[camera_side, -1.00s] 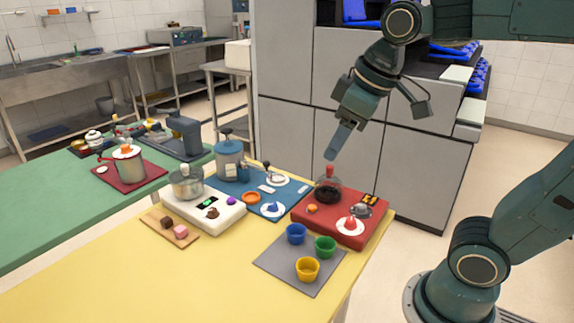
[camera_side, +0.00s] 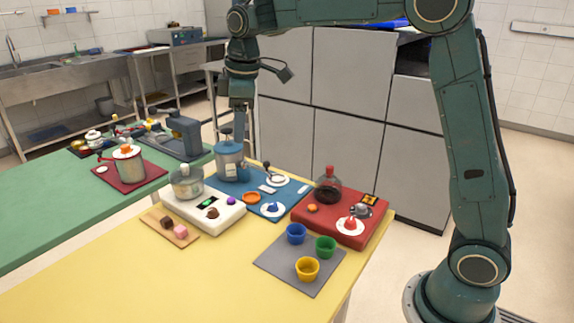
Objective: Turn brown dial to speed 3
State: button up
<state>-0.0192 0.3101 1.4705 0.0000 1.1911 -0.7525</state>
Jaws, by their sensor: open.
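The brown dial (camera_side: 212,213) sits on the front of the white scale-like unit (camera_side: 230,221) on the yellow table. A small green-lit display (camera_side: 208,202) is just behind the dial. The dial's marks are too small to read. My gripper (camera_side: 238,132) is open and points down, behind and above the white unit, in line with the top of the blue-grey canister. It looks apart from the dial. The gap to the canister cannot be judged.
The blue-grey canister (camera_side: 230,162) stands on a blue mat (camera_side: 291,198) behind the white unit. A red board (camera_side: 345,232) carries a dark flask (camera_side: 328,187). Blue, green and yellow cups stand on a grey mat (camera_side: 274,263).

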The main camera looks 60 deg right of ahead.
jog(key=w+f+n+g, duration=0.1)
jog(key=w+f+n, duration=0.1)
jog(key=w+f, duration=0.45)
jog(key=n+g, duration=0.1)
jog(key=n, duration=0.2)
send_over(212, 209)
notch_tip(212, 209, down, 7)
jog(key=shift+s, duration=0.1)
notch_tip(212, 209, down, 14)
jog(key=shift+r, duration=0.15)
jog(key=c, duration=1)
jog(key=shift+o, duration=0.2)
